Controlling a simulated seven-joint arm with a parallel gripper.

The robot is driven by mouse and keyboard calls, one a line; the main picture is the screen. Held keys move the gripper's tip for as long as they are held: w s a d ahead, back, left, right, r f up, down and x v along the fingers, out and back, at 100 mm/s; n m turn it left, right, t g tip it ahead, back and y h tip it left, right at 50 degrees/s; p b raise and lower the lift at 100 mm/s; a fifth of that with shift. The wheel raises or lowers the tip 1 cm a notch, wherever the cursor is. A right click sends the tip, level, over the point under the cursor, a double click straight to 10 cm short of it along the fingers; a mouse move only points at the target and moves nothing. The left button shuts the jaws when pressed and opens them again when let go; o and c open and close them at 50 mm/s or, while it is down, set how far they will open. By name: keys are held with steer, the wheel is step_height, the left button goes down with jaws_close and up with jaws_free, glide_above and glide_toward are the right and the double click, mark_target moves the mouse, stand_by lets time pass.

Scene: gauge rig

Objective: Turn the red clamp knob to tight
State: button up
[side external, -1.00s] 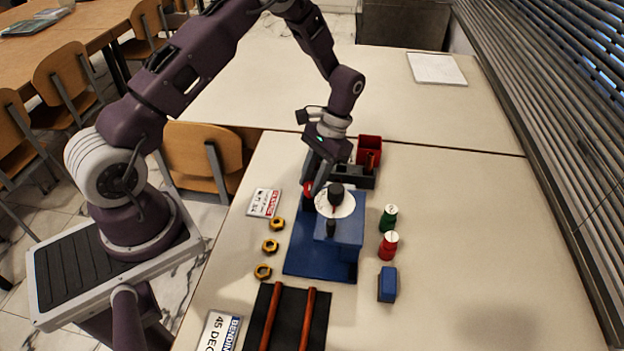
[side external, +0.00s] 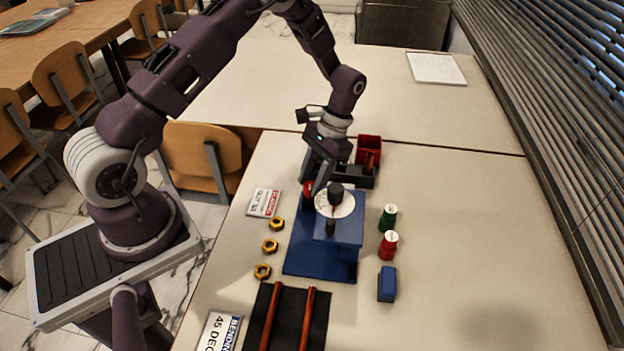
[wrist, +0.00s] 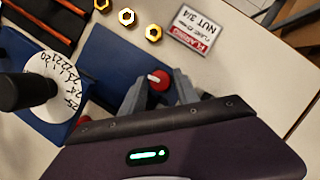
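The red clamp knob (wrist: 158,79) has a white mark on top and sits at the edge of the blue base plate (wrist: 112,62). It also shows in the side view (side external: 308,189), partly hidden by my fingers. My gripper (wrist: 160,80) points down at the knob, with one finger on each side of it. The fingers look open: a gap shows between the knob and the right finger in the wrist view. The left finger is close to the knob; I cannot tell whether it touches.
A white numbered dial (wrist: 48,88) with a black handle (wrist: 25,92) stands beside the knob. Gold nuts (side external: 270,246) and a placard (side external: 264,203) lie to the left. Green (side external: 388,217) and red (side external: 388,245) containers and a blue block (side external: 387,284) stand right.

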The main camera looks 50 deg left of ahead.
mark_target(310, 186)
steer(key=v, duration=0.7)
steer(key=s+t, duration=0.1)
steer(key=t, duration=0.1)
steer(key=s+m+t, duration=0.1)
steer(key=s+t, duration=0.1)
steer(key=shift+s+a+r, duration=0.1)
steer(key=shift+s+r, duration=0.05)
steer(key=shift+r, duration=0.05)
steer(key=shift+s+d+f+m+t, duration=0.1)
steer(key=shift+d+f+m+t, duration=0.1)
steer(key=shift+d+m+t, duration=0.1)
step_height(310, 186, down, 7)
steer(key=shift+a+r, duration=0.15)
steer(key=shift+r, duration=0.05)
